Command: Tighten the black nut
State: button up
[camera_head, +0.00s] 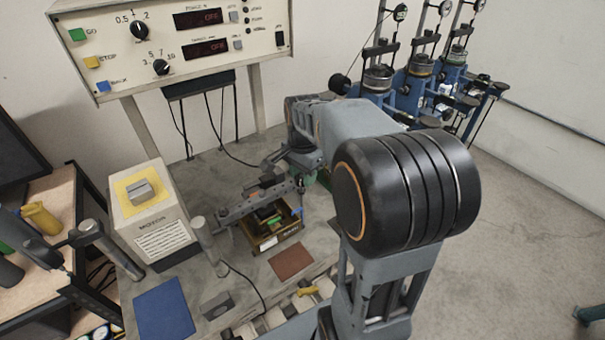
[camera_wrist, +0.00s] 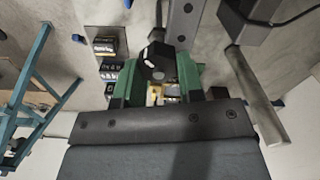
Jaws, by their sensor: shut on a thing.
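The black nut (camera_wrist: 157,60) is a dark, many-sided piece in the upper middle of the wrist view. My gripper (camera_wrist: 158,76) has its two green fingers on either side of it, shut on it. A grey metal bar (camera_wrist: 184,22) with holes runs up from beside the nut. In the head view my arm hides the nut and most of the gripper; a bit of green shows at the arm's end. The grey lever frame (camera_head: 255,203) stands on the bench just left of there.
A wooden box (camera_head: 280,236) with small parts lies under the frame. A brown mat (camera_head: 291,262), a blue mat (camera_head: 163,309) and a beige machine (camera_head: 147,215) are on the bench. A control panel (camera_head: 185,38) stands behind; blue test stands (camera_head: 420,88) are at the back right.

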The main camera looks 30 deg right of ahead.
dwell(0.4)
jog(key=o, duration=0.9)
jog(key=shift+o, duration=0.2)
notch_tip(320, 180, up, 14)
jog(key=shift+f, duration=0.1)
dwell(0.5)
